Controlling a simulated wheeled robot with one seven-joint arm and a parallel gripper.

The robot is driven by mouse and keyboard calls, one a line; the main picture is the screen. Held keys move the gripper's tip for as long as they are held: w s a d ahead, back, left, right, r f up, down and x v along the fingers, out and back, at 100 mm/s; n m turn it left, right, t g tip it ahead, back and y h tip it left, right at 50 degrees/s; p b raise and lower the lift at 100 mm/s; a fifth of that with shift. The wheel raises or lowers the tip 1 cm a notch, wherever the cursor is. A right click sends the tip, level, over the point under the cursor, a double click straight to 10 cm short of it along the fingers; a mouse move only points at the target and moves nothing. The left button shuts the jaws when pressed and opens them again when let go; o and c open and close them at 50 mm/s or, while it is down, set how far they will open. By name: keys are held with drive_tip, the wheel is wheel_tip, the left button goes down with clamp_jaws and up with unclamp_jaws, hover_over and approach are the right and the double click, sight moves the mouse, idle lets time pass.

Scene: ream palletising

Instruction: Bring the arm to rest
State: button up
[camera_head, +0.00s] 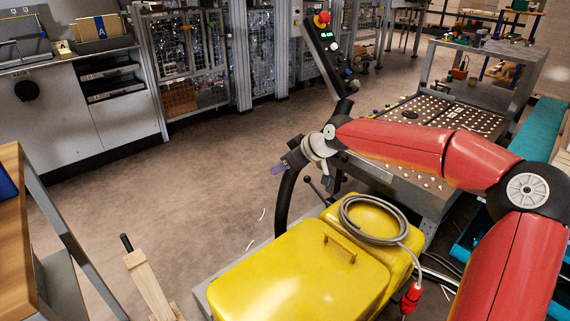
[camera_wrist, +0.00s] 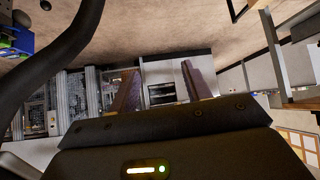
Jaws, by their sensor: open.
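My red arm reaches in from the right side of the head view, bent at a dark elbow joint. My gripper (camera_head: 279,169) hangs at its end, above the floor and behind the yellow machine cover. Its purple fingertips point left and down. In the wrist view, my gripper (camera_wrist: 162,82) shows two fingers spread apart with nothing between them. It is open and empty, and I see it touching nothing.
The yellow cover (camera_head: 300,268) with a coiled grey cable stands below my arm. A perforated table (camera_head: 440,122) is behind the arm. A wooden-topped bench (camera_head: 12,235) stands at left. The brown floor (camera_head: 180,200) between is mostly clear.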

drive_tip(key=s+d+f+m+g+h, duration=0.1)
drive_tip(key=s+f+h, duration=0.15)
drive_tip(key=s, duration=0.25)
drive_tip(key=s+d+f+h, duration=0.1)
drive_tip(key=s+d+h, duration=0.1)
drive_tip(key=s+h, duration=0.15)
drive_tip(key=s+d+r+m, duration=0.2)
drive_tip(key=s+d, duration=0.3)
drive_tip(key=s, duration=0.4)
drive_tip(key=s+d+r+m+h, duration=0.1)
drive_tip(key=s+d+m, duration=0.3)
drive_tip(key=s, duration=0.5)
drive_tip(key=s+d+r+m+t, duration=0.1)
drive_tip(key=s+d+r+m, duration=0.2)
drive_tip(key=s+d, duration=0.3)
drive_tip(key=s+m, duration=0.1)
drive_tip(key=s, duration=0.3)
drive_tip(key=shift+d+h, duration=0.3)
drive_tip(key=shift+d, duration=0.05)
